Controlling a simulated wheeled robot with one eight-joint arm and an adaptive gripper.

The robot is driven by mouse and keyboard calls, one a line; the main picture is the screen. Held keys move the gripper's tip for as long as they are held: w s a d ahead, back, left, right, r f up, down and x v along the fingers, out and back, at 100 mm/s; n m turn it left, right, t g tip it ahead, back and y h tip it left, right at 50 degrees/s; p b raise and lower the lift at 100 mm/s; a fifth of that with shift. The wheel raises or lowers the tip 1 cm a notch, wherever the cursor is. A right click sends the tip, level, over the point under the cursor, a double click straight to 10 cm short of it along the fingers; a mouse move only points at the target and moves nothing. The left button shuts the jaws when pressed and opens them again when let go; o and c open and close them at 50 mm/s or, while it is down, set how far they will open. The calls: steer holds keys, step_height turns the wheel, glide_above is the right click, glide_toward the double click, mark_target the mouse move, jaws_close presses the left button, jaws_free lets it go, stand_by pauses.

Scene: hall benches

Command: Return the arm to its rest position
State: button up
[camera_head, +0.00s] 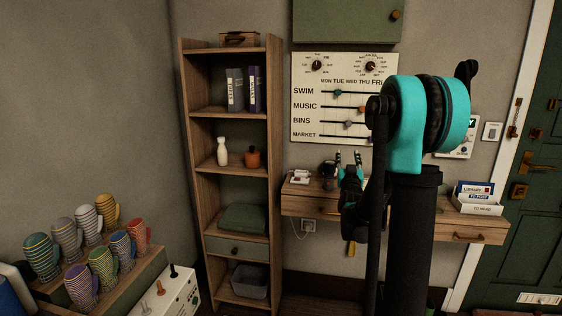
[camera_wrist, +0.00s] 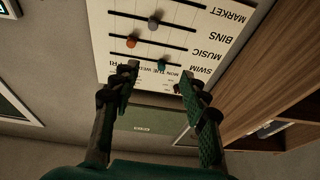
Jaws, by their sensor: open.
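My gripper (camera_head: 348,158) is raised in front of the wall shelf, its two fingers pointing up and apart. My teal and black arm stands at the right of centre in the head view and hides part of the wall and shelf. In the wrist view my gripper (camera_wrist: 152,84) is open, with nothing between its fingers. The white slider board (camera_wrist: 180,40) shows beyond the fingertips there, upside down. The same board (camera_head: 308,128) hangs on the wall in the head view.
A wooden bookcase (camera_head: 193,150) stands left of my arm. The wall shelf (camera_head: 300,205) holds a letter tray (camera_head: 478,207) at its right end. Several striped mittens (camera_head: 66,236) stand on a rack at lower left. A green door (camera_head: 530,220) is at the right.

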steer(key=s+a+f+n+g+y, duration=0.1)
steer(key=s+a+f+g, duration=0.1)
steer(key=s+f+g, duration=0.4)
steer(key=s+a+f+g+y, duration=0.1)
steer(key=s+a+f+g, duration=0.1)
steer(key=s+f, duration=0.7)
steer(key=s+a+f+n+g+y, duration=0.1)
steer(key=s+a+f+g, duration=0.25)
steer(key=s+f, duration=0.4)
steer(key=s+f+g, duration=0.2)
steer(key=s, duration=0.6)
steer(key=s+d+f+g, duration=0.1)
steer(key=s+f+g, duration=0.2)
steer(key=s, duration=0.5)
steer(key=shift+s+d+f, duration=0.15)
steer(key=shift+s+d, duration=0.1)
